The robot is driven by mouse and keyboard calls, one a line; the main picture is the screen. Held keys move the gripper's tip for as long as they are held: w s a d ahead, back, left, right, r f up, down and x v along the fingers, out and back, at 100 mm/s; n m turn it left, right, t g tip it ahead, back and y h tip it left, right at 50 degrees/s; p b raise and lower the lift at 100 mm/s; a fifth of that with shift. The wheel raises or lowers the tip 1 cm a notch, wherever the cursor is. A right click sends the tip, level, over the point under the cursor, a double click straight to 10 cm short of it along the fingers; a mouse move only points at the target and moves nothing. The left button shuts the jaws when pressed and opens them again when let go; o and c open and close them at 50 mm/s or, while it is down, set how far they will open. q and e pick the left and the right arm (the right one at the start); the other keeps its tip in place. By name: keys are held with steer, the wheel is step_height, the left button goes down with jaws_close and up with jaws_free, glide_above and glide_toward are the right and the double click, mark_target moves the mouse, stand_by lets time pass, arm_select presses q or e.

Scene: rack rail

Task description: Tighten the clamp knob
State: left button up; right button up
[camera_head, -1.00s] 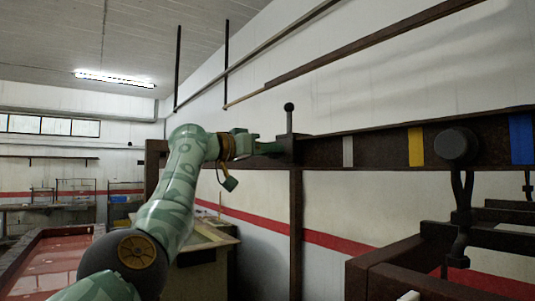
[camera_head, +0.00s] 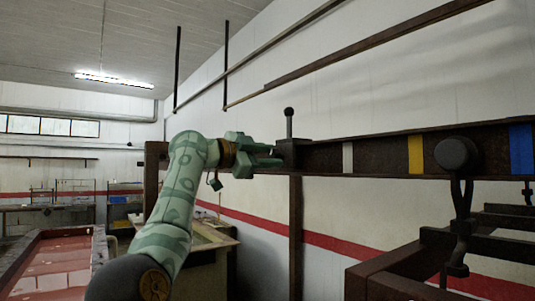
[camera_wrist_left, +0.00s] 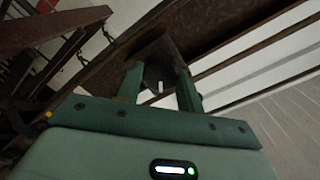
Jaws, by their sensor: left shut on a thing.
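A dark clamp block (camera_head: 287,153) sits on the brown rail (camera_head: 380,153), with an upright post and ball tip (camera_head: 289,112) above it. My left gripper (camera_head: 272,156) reaches the block's left side, its two green fingers one above the other. In the left wrist view the fingers (camera_wrist_left: 160,82) stand on both sides of a dark part with a small white mark (camera_wrist_left: 160,87), which I take to be the clamp knob (camera_wrist_left: 155,74). The gripper is shut on it. The fingers hide much of the knob in the head view. My right gripper is not in view.
The rail carries grey, yellow (camera_head: 415,154) and blue (camera_head: 521,148) bands. Dark frames (camera_head: 400,265) stand below right.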

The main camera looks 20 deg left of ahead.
arm_select(q)
steer(key=m+p, duration=0.1)
steer(key=m, duration=0.3)
steer(key=shift+m+p, duration=0.3)
steer(key=shift+p, duration=0.1)
steer(key=shift+f+m+p, duration=0.15)
steer(key=shift+m+p, duration=0.6)
steer(key=shift+m, duration=0.75)
steer(key=shift+f, duration=0.1)
steer(key=o, duration=1)
steer(key=shift+s, duration=0.15)
